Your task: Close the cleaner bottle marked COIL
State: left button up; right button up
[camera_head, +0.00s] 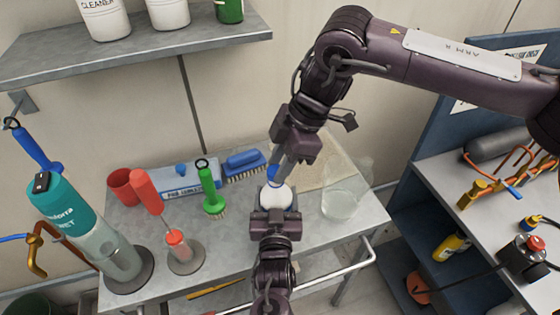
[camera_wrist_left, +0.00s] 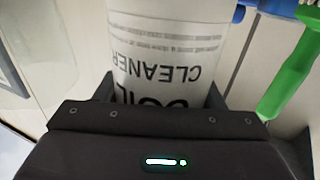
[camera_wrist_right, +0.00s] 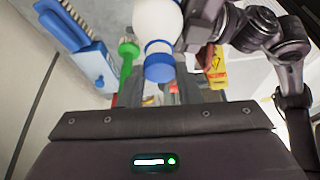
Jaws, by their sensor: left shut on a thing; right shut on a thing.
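The white cleaner bottle (camera_head: 275,197) stands at the front middle of the grey bench. Its printed label shows upside down, reading CLEANER and a partly hidden COIL, in the left wrist view (camera_wrist_left: 165,50). My left gripper (camera_head: 273,212) is shut around the bottle's body from the front. A blue cap (camera_head: 273,174) is at the bottle's mouth; it also shows in the right wrist view (camera_wrist_right: 158,72). My right gripper (camera_head: 278,168) comes down from above and is shut on the cap. I cannot tell whether the cap is fully seated on the neck.
A clear jug (camera_head: 342,200) stands close on the right. A red-handled tool (camera_head: 147,190) and teal pump (camera_head: 65,205) stand left.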

jog(key=shift+f, duration=0.55)
pick_arm(q)
grip_shut()
pick_arm(e)
jog(key=m+t, duration=0.1)
jog(key=m, duration=0.2)
jog(key=shift+s+f, duration=0.1)
jog(key=shift+s, duration=0.1)
jog(key=m+t, duration=0.1)
jog(key=m, duration=0.3)
jog(key=shift+s+t, duration=0.2)
jog(key=shift+t, duration=0.2)
jog(key=m+t+h, duration=0.1)
jog(key=m, duration=0.3)
jog(key=shift+a, duration=0.15)
jog(key=m+t+h, duration=0.1)
jog(key=m, duration=0.2)
jog(key=shift+s+a, duration=0.1)
jog(key=shift+a, duration=0.05)
jog(key=m+h, duration=0.1)
jog(key=m, duration=0.1)
jog(key=m+h, duration=0.1)
jog(key=m, duration=0.2)
jog(key=shift+a+t, duration=0.15)
jog(key=shift+t, duration=0.25)
jog(key=o, duration=0.9)
